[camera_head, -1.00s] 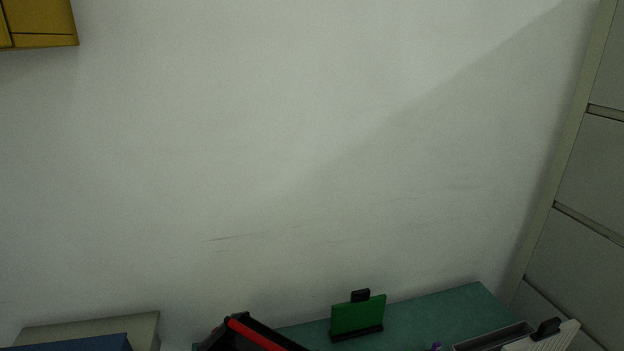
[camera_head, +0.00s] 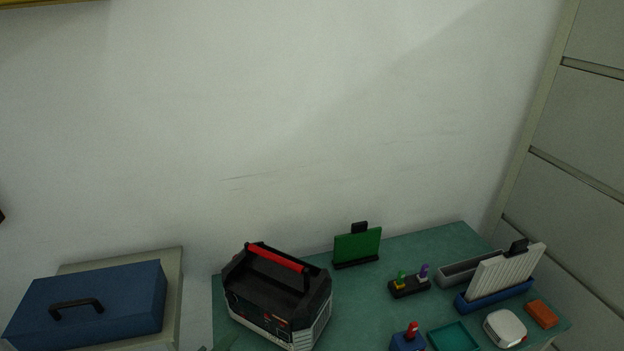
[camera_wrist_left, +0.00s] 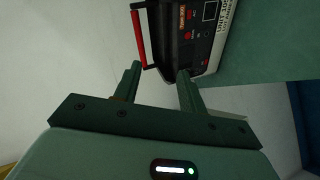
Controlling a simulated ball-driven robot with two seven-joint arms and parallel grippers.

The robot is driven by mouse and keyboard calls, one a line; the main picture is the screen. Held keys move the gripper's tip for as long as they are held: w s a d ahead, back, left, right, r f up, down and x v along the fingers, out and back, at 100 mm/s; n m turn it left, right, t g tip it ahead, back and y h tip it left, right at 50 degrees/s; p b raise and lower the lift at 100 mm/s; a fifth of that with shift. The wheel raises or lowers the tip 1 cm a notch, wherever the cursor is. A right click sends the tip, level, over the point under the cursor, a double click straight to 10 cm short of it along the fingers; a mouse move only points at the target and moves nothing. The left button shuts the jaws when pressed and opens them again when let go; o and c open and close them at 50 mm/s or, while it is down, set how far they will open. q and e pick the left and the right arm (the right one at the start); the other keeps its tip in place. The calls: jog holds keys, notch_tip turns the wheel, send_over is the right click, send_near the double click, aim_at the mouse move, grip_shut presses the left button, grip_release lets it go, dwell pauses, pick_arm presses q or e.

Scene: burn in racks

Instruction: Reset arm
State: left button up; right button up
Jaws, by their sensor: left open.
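My left gripper (camera_wrist_left: 160,82) shows in the left wrist view with its two green fingers apart and nothing between them. Beyond the fingertips is a black power unit (camera_wrist_left: 186,30) with a red handle (camera_wrist_left: 139,38); I cannot tell the exact gap between them. In the head view the same black unit (camera_head: 277,299) with its red-topped handle stands on the green table (camera_head: 385,290). A small greenish tip (camera_head: 222,343) at the bottom edge may be part of my left gripper. My right gripper is not in view.
A blue case (camera_head: 92,303) sits on a pale box at the left. The table also holds a green board (camera_head: 357,246), a white ribbed panel (camera_head: 507,272) in a blue base, a dark peg block (camera_head: 409,287), a teal tray (camera_head: 433,340), a white rounded object (camera_head: 504,328) and an orange block (camera_head: 541,314).

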pick_arm(q)
jog(key=s+a+r+m+g+y, duration=0.2)
jog(key=s+a+m+g+y, duration=0.1)
jog(key=s+a+m+y, duration=0.35)
jog(key=s+a+r+m+g+y, duration=0.3)
jog(key=s+a+m, duration=0.3)
jog(key=m, duration=0.4)
jog(key=s+d+f+g+h+b, duration=0.1)
jog(key=s+d+f+g+b, duration=0.15)
jog(key=f, duration=1.25)
jog(key=s+d+f+g+h+b, duration=0.1)
jog(key=s+d+f+h+b, duration=0.15)
jog(key=f, duration=1.35)
jog(key=s+f+n+g+h+b, duration=0.1)
jog(key=s+f+n+g+b, duration=0.1)
jog(key=s+f, duration=1.7)
jog(key=shift+s+f+n+b, duration=0.2)
jog(key=shift+f+n+b, duration=0.35)
jog(key=shift+b, duration=0.5)
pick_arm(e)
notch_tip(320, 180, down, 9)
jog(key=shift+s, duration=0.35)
pick_arm(q)
jog(key=shift+s+a+f+g, duration=0.15)
jog(key=shift+s+g, duration=0.1)
jog(key=shift+s, duration=0.05)
jog(key=shift+c, duration=0.3)
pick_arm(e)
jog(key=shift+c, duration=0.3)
